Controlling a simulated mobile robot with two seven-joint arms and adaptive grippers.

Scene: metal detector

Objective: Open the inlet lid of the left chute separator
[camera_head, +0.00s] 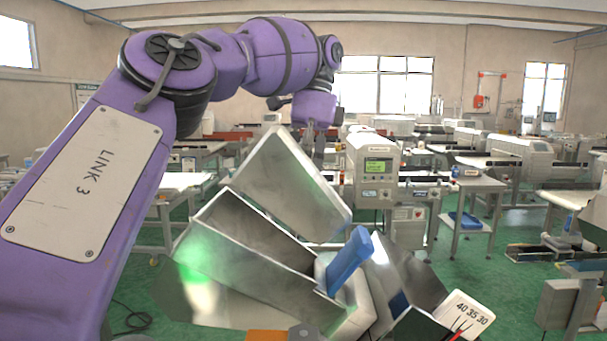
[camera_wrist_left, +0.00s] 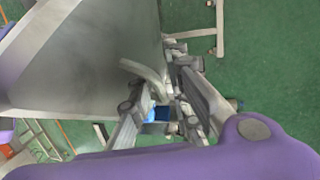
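The left chute separator is a metal box (camera_head: 215,262) in the middle foreground of the head view. Its grey metal lid (camera_head: 290,185) stands tilted up, and the open top shows a dark inside. My right gripper is out of view.
A blue handle-like part (camera_head: 349,258) and another metal chute (camera_head: 405,275) are right of the box. A control unit with a green screen (camera_head: 376,168) stands behind. Tables and machines fill the room; green floor (camera_head: 470,265) is partly clear.

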